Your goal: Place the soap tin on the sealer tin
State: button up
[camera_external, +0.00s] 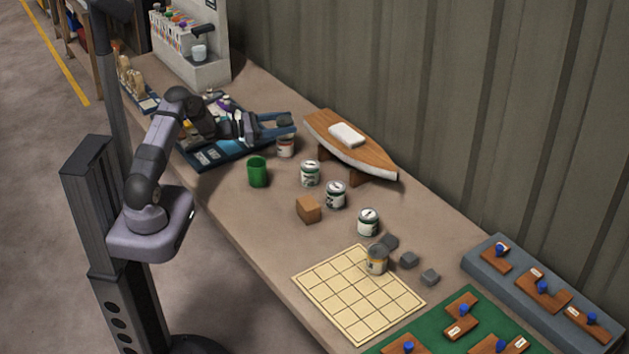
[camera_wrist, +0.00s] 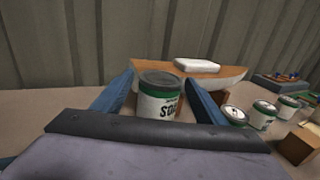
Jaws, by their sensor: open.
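The soap tin (camera_wrist: 158,106), white with green bands, a dark grey lid and a label starting "SO", stands upright between my gripper's blue fingers in the wrist view. In the external view the tin (camera_external: 286,148) is partly hidden by my gripper (camera_external: 285,125). My gripper is open, one finger on each side of the tin; I cannot tell whether they touch it. Three more white-and-green tins stand to the right: one nearer (camera_external: 310,173), one in the middle (camera_external: 335,195), one farther (camera_external: 368,223). Their labels are too small to read, so I cannot tell which is the sealer tin.
A wooden boat hull (camera_external: 365,158) with a white block on it stands behind the tins. A green cup (camera_external: 257,172) and brown block (camera_external: 308,209) stand in front. Small grey blocks (camera_external: 409,260) lie nearby.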

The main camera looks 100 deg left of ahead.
jog(key=shift+r, duration=0.15)
